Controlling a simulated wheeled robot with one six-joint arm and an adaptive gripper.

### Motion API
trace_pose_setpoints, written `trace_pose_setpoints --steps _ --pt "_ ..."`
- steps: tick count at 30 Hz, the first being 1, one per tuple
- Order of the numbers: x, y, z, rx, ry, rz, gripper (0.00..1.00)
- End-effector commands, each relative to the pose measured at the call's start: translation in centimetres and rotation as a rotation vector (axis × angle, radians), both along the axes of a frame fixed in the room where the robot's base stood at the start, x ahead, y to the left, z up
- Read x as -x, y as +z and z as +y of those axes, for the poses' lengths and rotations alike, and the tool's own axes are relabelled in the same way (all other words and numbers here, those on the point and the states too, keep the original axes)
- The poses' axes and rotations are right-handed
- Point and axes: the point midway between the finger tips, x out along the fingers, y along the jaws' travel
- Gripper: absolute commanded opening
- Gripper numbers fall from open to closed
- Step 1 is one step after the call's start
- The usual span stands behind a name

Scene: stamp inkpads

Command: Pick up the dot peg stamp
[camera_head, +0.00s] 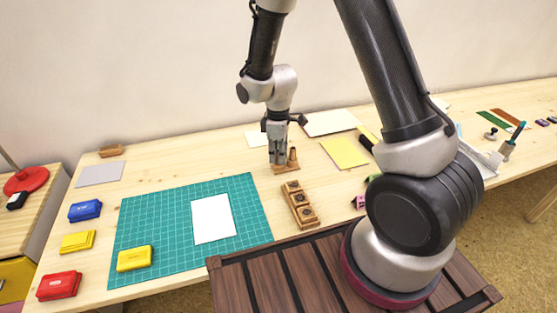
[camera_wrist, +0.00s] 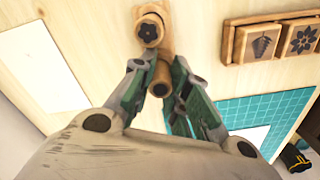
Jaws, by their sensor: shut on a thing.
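My gripper (camera_head: 277,162) points down at a small wooden peg stand (camera_head: 287,169) on the table. In the wrist view my gripper (camera_wrist: 163,92) is closed around a round brown wooden peg stamp (camera_wrist: 161,74), whose visible end shows no clear mark. Its lower part is hidden by the fingers. A second peg stamp with a dark flower mark (camera_wrist: 149,29) stands beside it in the stand (camera_wrist: 167,44), outside the fingers. In the head view this other peg (camera_head: 293,156) stands just right of the fingers. I cannot tell whether the held peg is clear of the stand.
A wooden tray of square stamps (camera_head: 300,205) lies in front of the stand. A green cutting mat (camera_head: 160,215) with white paper (camera_head: 213,219) and a yellow inkpad (camera_head: 134,258) is to the left. Blue (camera_head: 85,210) and red inkpads (camera_head: 59,285) lie further left. Yellow paper (camera_head: 345,152) lies right.

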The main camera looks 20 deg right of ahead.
Motion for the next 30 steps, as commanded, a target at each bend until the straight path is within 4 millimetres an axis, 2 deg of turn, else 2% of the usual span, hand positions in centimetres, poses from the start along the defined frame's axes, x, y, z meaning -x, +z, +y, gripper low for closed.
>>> trace_pose_setpoints --steps 8,11,21,25,30 --pt "0.0 0.4 0.0 0.0 0.0 -0.001 0.04" --pt "-0.1 1.6 0.0 -0.001 0.0 -0.004 0.04" --pt "-0.1 8.4 0.0 -0.001 0.0 -0.003 0.04" --pt "0.0 9.7 0.0 0.0 0.0 -0.001 0.04" --pt "0.0 10.1 0.0 0.0 0.0 0.0 0.04"
